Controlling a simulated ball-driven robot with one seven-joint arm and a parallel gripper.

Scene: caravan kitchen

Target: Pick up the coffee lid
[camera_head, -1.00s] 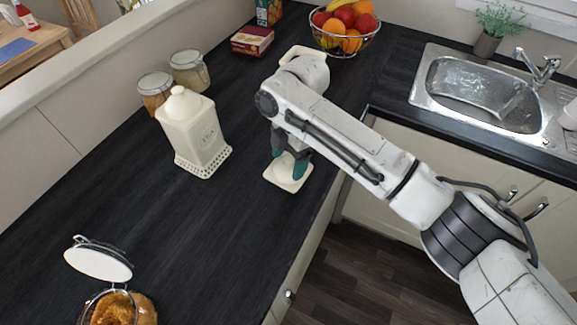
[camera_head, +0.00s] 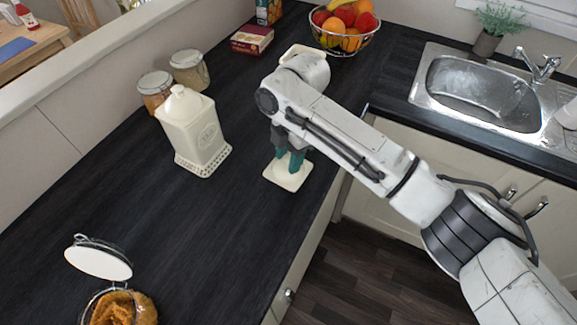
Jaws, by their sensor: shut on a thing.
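The coffee lid (camera_head: 287,182), a cream square lid, lies on the dark counter near its front edge, directly under my gripper (camera_head: 289,165). The gripper points down with its green fingers shut on the lid, at its middle. The fingers hide the part they hold. The lid looks flat on the counter; I cannot tell any gap under it. A cream canister (camera_head: 197,135) with its own knobbed lid stands upright to the left of my gripper.
Glass jars (camera_head: 188,70) stand behind the canister. A red box (camera_head: 252,40) and a wire fruit bowl (camera_head: 344,42) are at the back. Part of a cream object (camera_head: 301,50) shows behind my arm. An open jar (camera_head: 118,305) stands front left. A sink (camera_head: 480,90) is at right.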

